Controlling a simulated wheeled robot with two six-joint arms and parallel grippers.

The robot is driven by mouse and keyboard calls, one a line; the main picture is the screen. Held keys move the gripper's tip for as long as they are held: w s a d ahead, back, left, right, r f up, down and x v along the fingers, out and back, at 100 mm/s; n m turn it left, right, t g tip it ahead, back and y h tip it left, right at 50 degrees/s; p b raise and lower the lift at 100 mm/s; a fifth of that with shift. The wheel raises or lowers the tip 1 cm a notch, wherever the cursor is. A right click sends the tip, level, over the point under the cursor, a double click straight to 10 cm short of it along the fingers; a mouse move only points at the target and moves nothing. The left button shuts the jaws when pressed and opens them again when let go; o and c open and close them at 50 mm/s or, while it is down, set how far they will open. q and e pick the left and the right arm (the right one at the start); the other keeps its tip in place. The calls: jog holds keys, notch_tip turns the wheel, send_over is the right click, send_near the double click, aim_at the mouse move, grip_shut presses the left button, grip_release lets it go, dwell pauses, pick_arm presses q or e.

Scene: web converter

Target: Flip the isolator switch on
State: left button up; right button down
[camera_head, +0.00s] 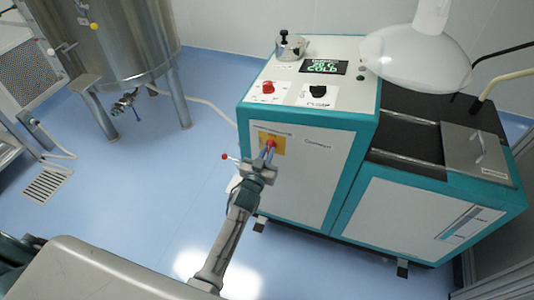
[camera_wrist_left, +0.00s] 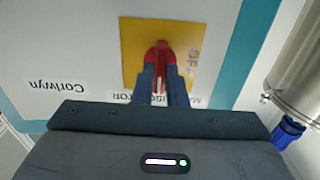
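The isolator switch is a red handle (camera_head: 270,144) on a yellow plate (camera_head: 277,149), on the front of the white and teal machine. In the left wrist view the red handle (camera_wrist_left: 158,55) stands upright in the picture on the yellow plate (camera_wrist_left: 130,50), with partly covered "OFF" lettering at the plate's right. My left gripper (camera_head: 267,153) is at the switch. In the left wrist view its narrow fingers (camera_wrist_left: 161,75) lie either side of the handle, close together, and look shut on it. They hide the handle's lower part. My right gripper is not in view.
The machine's sloping top panel carries a red button (camera_head: 268,87), a black knob (camera_head: 317,91) and a display (camera_head: 324,67) with green text reading "COLD". A steel tank (camera_head: 105,40) stands at the left.

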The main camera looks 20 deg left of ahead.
pick_arm(q)
jog(key=o, duration=0.4)
jog(key=shift+o, duration=0.2)
jog(key=shift+s, duration=0.1)
jog(key=s+p, duration=0.1)
jog(key=s, duration=0.9)
jog(key=shift+s+a, duration=0.2)
jog(key=shift+s, duration=0.15)
jog(key=shift+f, duration=0.1)
jog(key=s+a+f+g, duration=0.25)
jog(key=s+f, duration=0.25)
jog(key=f, duration=0.5)
jog(key=s+a+f+g, duration=0.1)
jog(key=s+f+g, duration=0.3)
jog(key=f, duration=0.6)
jog(key=s+a+f+g, duration=0.1)
jog(key=s+f+g, duration=0.1)
jog(key=s+f, duration=0.65)
jog(key=s+a+f+g, duration=0.2)
jog(key=s+f, duration=0.3)
jog(key=s, duration=0.4)
jog(key=s+a+f+g+y, duration=0.1)
jog(key=s+a+f+g, duration=0.1)
jog(key=s+f, duration=0.4)
jog(key=s+a+f+g, duration=0.3)
jog(key=s+f, duration=0.3)
jog(key=s, duration=0.6)
jog(key=shift+s+f+g, duration=0.15)
jog(key=shift+f+g, duration=0.05)
jog(key=shift+g, duration=0.45)
